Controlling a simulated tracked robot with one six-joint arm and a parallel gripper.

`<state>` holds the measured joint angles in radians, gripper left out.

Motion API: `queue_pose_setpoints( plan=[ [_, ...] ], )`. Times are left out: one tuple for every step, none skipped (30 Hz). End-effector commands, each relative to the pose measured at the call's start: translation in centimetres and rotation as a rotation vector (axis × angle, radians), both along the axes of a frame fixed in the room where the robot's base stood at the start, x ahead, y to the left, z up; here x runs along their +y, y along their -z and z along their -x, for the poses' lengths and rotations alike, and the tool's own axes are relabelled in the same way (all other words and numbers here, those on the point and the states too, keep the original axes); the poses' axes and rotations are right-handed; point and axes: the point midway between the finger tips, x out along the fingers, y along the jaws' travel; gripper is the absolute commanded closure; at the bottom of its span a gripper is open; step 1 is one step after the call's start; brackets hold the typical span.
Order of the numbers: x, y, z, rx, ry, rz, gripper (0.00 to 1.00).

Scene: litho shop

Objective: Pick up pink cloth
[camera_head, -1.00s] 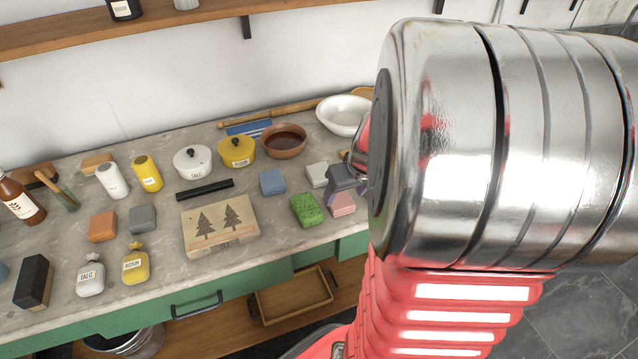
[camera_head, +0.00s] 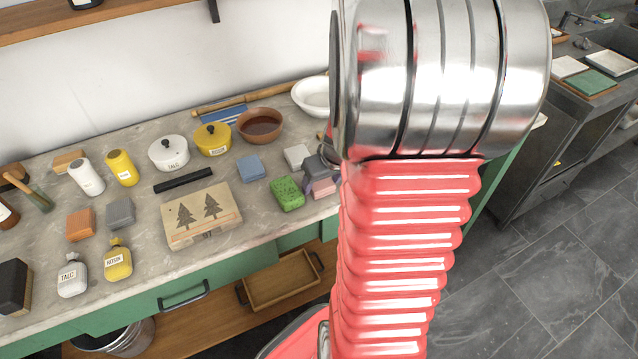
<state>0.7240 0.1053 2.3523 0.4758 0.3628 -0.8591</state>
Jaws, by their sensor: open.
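The pink cloth (camera_head: 325,188) is a small folded block near the front edge of the marble counter, right of the green sponge. Part of the gripper and the cloth's right side are hidden behind my arm. I cannot tell whether the fingers touch the cloth.
A green sponge (camera_head: 287,194) lies close left of the cloth, and a light grey block (camera_head: 296,155) sits behind it. A blue block (camera_head: 250,167), a brown bowl (camera_head: 261,124) and a white bowl (camera_head: 312,97) stand nearby. The stamped wooden block (camera_head: 202,216) lies further left.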

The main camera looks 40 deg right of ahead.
Motion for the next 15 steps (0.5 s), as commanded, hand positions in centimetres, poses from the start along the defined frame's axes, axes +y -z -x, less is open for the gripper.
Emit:
queue_pose_setpoints(
  plan=[
    [-0.01,0.02,-0.03,0.000,0.000,0.000,0.39],
    [-0.01,0.01,-0.03,0.000,0.000,0.000,0.39],
    [-0.01,0.00,-0.03,-0.001,0.000,0.000,0.39],
    [-0.01,0.00,-0.02,-0.001,0.000,0.000,0.39],
    [-0.01,0.00,-0.02,-0.001,0.000,0.000,0.39],
    [-0.01,-0.01,-0.02,-0.001,0.000,0.000,0.39],
    [-0.01,-0.01,-0.02,-0.001,0.000,0.000,0.39],
    [-0.01,-0.01,-0.02,-0.001,0.000,0.000,0.39],
    [-0.01,-0.01,-0.02,0.000,0.000,0.000,0.39],
    [-0.01,-0.01,-0.02,0.000,0.000,0.000,0.39],
    [-0.01,-0.01,-0.02,0.000,0.000,0.000,0.39],
    [-0.01,-0.01,-0.02,0.000,0.000,0.000,0.39],
    [0.00,-0.02,-0.01,0.000,0.000,0.000,0.39],
    [0.00,-0.02,-0.01,0.000,0.000,0.000,0.39],
    [0.00,-0.02,-0.01,0.000,0.000,0.000,0.39]
  ],
)
